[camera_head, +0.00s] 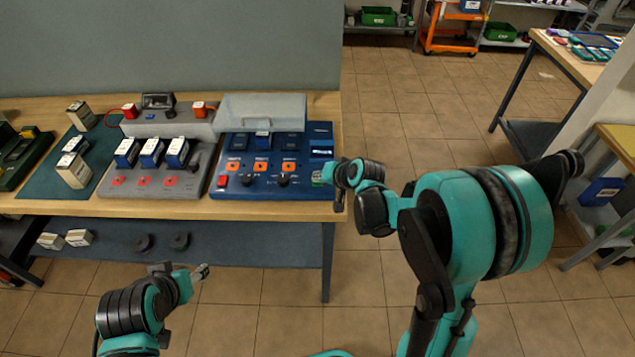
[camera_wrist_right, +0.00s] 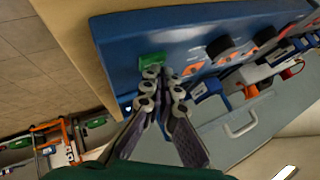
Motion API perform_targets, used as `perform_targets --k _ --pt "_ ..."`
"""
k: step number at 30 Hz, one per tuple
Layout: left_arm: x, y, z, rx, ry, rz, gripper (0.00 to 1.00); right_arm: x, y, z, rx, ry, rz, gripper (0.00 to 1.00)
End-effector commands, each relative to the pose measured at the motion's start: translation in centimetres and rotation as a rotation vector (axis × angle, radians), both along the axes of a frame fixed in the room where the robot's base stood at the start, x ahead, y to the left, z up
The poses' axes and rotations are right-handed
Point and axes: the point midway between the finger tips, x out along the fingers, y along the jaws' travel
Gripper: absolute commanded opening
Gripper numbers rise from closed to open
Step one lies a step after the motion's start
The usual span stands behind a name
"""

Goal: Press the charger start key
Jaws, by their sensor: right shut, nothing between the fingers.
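The blue charger (camera_head: 262,184) stands at the right end of the wooden table, with a grey lid raised at its back. A green key, which I take for the start key, is at its front right corner and shows clearly in the right wrist view (camera_wrist_right: 152,60). My right gripper (camera_head: 327,174) is at that corner and partly covers the key in the head view. In the right wrist view its fingers (camera_wrist_right: 162,78) are shut and empty, tips at the key's lower edge. I cannot tell whether they touch it. My left gripper (camera_head: 202,272) is low in front of the table, far from the charger.
A grey charger (camera_head: 150,190) with several batteries stands left of the blue one. A red key (camera_head: 222,181) and black knobs (camera_head: 283,179) are on the blue front panel. Loose batteries stand on a green mat (camera_head: 55,193).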

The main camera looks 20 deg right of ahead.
Motion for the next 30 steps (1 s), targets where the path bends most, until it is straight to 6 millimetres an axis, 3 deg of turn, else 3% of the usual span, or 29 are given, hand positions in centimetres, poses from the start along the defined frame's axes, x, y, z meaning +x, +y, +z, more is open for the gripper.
perform_targets --k 17,30 --pt "0.0 0.0 -0.3 0.0 0.0 0.0 0.52 0.0 0.0 -0.3 0.0 0.0 0.0 0.0" --pt "0.0 0.0 0.9 0.0 0.0 0.0 0.52 0.0 0.0 1.3 0.0 0.0 0.0 0.0"
